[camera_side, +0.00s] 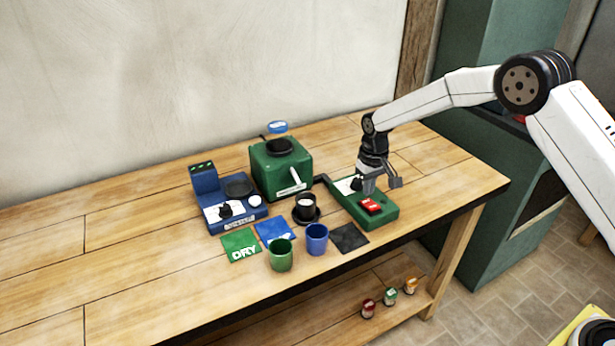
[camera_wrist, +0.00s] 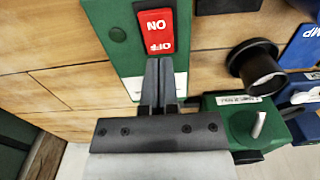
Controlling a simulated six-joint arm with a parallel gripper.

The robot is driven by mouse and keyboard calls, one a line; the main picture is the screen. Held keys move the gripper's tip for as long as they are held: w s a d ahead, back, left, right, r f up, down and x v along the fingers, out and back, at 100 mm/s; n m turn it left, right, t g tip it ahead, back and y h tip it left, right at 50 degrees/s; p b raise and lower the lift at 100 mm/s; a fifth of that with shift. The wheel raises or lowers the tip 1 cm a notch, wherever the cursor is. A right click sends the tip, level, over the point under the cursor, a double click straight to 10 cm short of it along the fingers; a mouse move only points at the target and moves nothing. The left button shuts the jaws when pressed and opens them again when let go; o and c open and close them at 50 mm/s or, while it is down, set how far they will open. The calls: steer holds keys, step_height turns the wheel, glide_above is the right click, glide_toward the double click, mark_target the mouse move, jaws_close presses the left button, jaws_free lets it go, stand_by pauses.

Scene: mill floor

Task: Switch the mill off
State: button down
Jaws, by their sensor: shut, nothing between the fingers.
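The red rocker switch (camera_side: 370,206) sits on the green control box (camera_side: 384,222). In the wrist view the switch (camera_wrist: 156,31) carries the words ON and OFF, with OFF at the end nearer my fingers. My gripper (camera_side: 382,184) is over the control box, just behind the switch. In the wrist view my gripper (camera_wrist: 158,62) is shut and empty, its fingertips at the OFF end. I cannot tell whether they touch the switch. The green mill (camera_side: 268,170) stands left of the control box, with a black top and a white lever. It also shows in the wrist view (camera_wrist: 235,108).
A blue device (camera_side: 207,185) with a dial and round plate stands left of the mill. A black cup (camera_side: 305,207), green cup (camera_side: 281,256) and blue cup (camera_side: 316,238) stand in front. Green (camera_side: 240,244), blue (camera_side: 270,231) and black (camera_side: 348,238) mats lie flat. The right table end is clear.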

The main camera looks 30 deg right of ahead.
mark_target(368, 202)
steer(key=shift+r, duration=2.4)
steer(key=shift+s, duration=0.1)
steer(key=shift+s+r, duration=0.2)
steer(key=s+d+r+t, duration=0.1)
steer(key=s+r+t, duration=0.1)
steer(key=s, duration=2.5)
steer(key=shift+r+t, duration=0.3)
steer(key=shift+r, duration=0.3)
